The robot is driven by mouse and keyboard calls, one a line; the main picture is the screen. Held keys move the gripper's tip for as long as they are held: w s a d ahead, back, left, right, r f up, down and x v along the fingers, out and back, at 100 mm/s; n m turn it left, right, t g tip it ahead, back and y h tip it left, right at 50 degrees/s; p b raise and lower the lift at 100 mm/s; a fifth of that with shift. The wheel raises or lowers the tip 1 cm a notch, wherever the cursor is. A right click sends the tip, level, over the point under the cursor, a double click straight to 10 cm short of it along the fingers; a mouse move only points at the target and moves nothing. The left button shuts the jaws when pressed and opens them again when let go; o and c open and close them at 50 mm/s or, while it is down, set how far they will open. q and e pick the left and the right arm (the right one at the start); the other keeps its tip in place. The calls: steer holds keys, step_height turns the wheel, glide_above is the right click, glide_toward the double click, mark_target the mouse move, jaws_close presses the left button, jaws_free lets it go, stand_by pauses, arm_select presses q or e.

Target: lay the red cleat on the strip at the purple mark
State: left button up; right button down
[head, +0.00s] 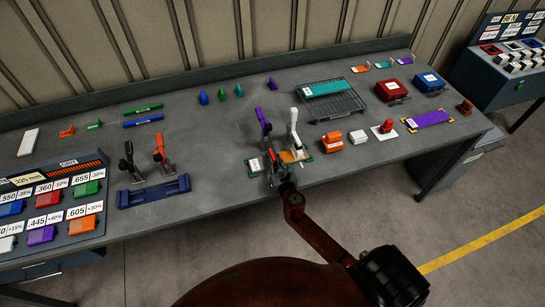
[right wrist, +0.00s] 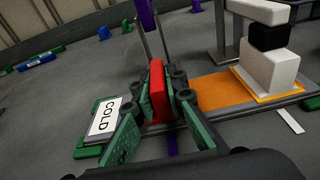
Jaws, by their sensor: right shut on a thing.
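My right gripper (head: 277,176) is shut on the red cleat (right wrist: 157,90), which stands on edge between the green fingers in the right wrist view. The gripper is over the low press base with a COLD label (right wrist: 103,117). The orange strip (right wrist: 222,92) lies on this base to the right of the fingers and runs under the white press head (right wrist: 268,68). A thin purple line (right wrist: 173,144) shows below the fingers, perhaps the purple mark. I cannot tell whether the cleat touches the strip. My left gripper is not in view.
A purple-handled lever (head: 262,120) and a white-handled lever (head: 293,122) stand close behind the gripper. An orange block (head: 331,140), a white block (head: 357,137) and a red stamp (head: 386,126) are to the right. The bench is clear between the blue rack (head: 153,194) and the base.

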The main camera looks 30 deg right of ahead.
steer(key=c, duration=1.9)
jaws_free()
steer(key=v, duration=1.2)
